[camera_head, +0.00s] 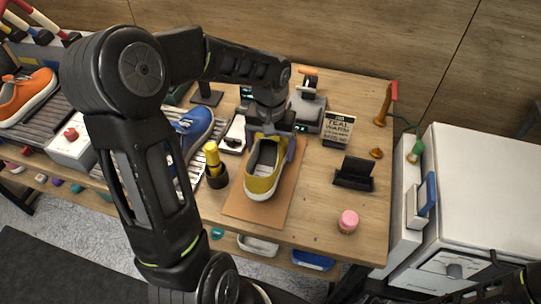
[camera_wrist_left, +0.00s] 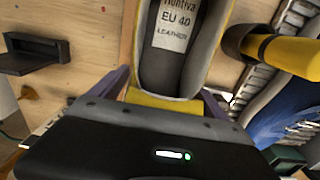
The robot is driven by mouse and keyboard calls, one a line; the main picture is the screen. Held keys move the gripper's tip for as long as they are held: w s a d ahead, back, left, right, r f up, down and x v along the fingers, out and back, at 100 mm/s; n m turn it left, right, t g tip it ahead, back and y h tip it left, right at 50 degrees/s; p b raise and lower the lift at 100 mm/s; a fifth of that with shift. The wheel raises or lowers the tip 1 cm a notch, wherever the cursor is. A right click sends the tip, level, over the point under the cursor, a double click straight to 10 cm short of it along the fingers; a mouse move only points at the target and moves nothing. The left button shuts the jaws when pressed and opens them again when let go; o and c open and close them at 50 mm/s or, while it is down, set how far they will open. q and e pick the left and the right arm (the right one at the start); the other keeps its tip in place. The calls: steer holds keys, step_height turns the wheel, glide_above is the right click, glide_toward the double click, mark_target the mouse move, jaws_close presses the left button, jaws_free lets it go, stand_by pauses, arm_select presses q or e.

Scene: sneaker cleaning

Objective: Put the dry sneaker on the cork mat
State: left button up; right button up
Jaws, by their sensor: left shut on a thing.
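A yellow sneaker (camera_head: 262,181) with a grey lining is at the cork mat (camera_head: 236,208) on the wooden table, toe toward the front edge. Whether its sole touches the mat is hard to tell. My left gripper (camera_head: 274,142) is shut on its heel end from above. In the left wrist view the yellow sneaker (camera_wrist_left: 172,103) shows its insole label reading EU 40 LEATHER, between my fingers (camera_wrist_left: 165,95). My right gripper is not clearly in view; only a dark part of my body shows at the lower right of the head view.
A yellow-capped bottle in a dark holder (camera_head: 216,177) stands just left of the mat. A blue sneaker (camera_head: 191,130) and an orange sneaker (camera_head: 25,94) lie on the slatted rack. Right of the mat are a black stand (camera_head: 354,175), a pink jar (camera_head: 348,221) and a sign (camera_head: 337,128).

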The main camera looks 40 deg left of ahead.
mark_target(270, 153)
arm_select(q)
steer(key=shift+f, duration=1.85)
steer(key=shift+f, duration=0.15)
steer(key=o, duration=1.6)
steer(key=shift+p, duration=0.3)
step_height(270, 153, up, 12)
steer(key=shift+r+b, duration=0.15)
steer(key=shift+b, duration=0.4)
